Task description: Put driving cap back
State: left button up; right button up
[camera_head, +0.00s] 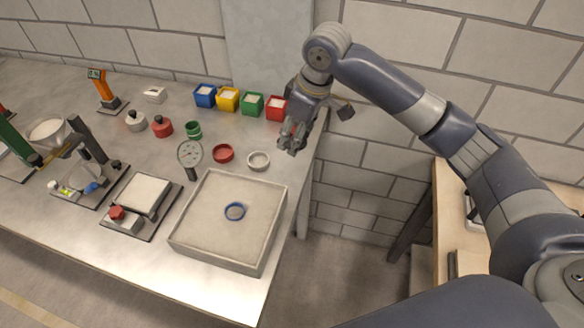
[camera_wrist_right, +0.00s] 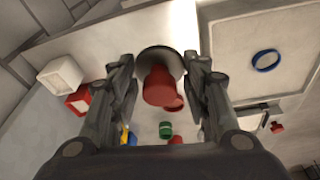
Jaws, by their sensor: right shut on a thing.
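A red cylinder with a wide grey disc behind it, which I take for the driving cap (camera_wrist_right: 159,88), is between the fingers of my right gripper (camera_wrist_right: 158,68) in the right wrist view. The fingers are shut on it. In the head view my right gripper (camera_head: 292,138) is above the table's right edge, in front of the red box (camera_head: 276,107). The held cap is hard to make out there. My left gripper is not in view.
A sandbed tray (camera_head: 181,238) with a blue ring (camera_head: 235,211) stands at the front right. A red dish (camera_head: 222,153) and a white dish (camera_head: 258,161) lie behind it. Blue (camera_head: 205,96), yellow (camera_head: 228,100) and green (camera_head: 251,104) boxes line the back.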

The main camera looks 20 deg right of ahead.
jog(key=w+f+n, duration=0.2)
jog(key=n, duration=0.1)
jog(key=shift+w+g+y, duration=0.25)
jog(key=shift+g+y, duration=0.05)
jog(key=shift+y, duration=0.1)
jog(key=n, duration=0.1)
jog(key=p, duration=0.2)
send_over(288, 171)
jog(key=shift+n, duration=0.3)
jog(key=f, duration=0.6)
jog(key=shift+s+d, duration=0.3)
jog(key=shift+d, duration=0.1)
notch_tip(288, 171, down, 4)
jog(key=shift+p, duration=0.55)
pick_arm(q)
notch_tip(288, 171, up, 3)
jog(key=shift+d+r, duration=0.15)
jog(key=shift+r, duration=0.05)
pick_arm(e)
jog(key=shift+f, duration=0.5)
jog(key=shift+f, duration=0.1)
jog(key=o, duration=1.1)
